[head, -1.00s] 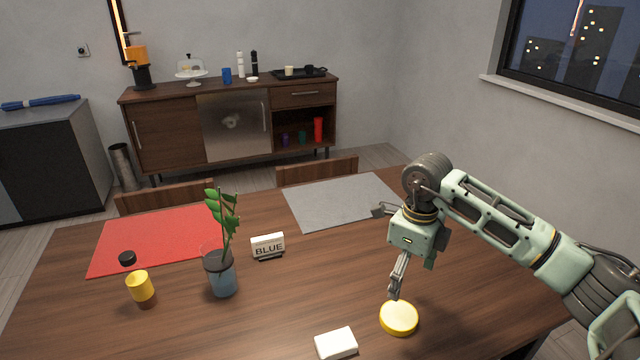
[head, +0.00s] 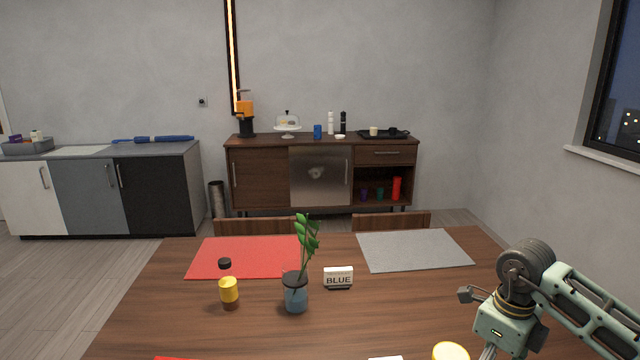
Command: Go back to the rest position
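My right gripper (head: 488,352) is at the lower right of the head view, over the near right part of the wooden table (head: 400,315). Its fingers run down to the bottom edge and are mostly cut off, so I cannot tell whether it is open or shut. A yellow round lid-like thing (head: 450,351) lies beside the fingers at the bottom edge, partly cut off. My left gripper is not in view.
A sideboard (head: 258,180) stands at the wall.

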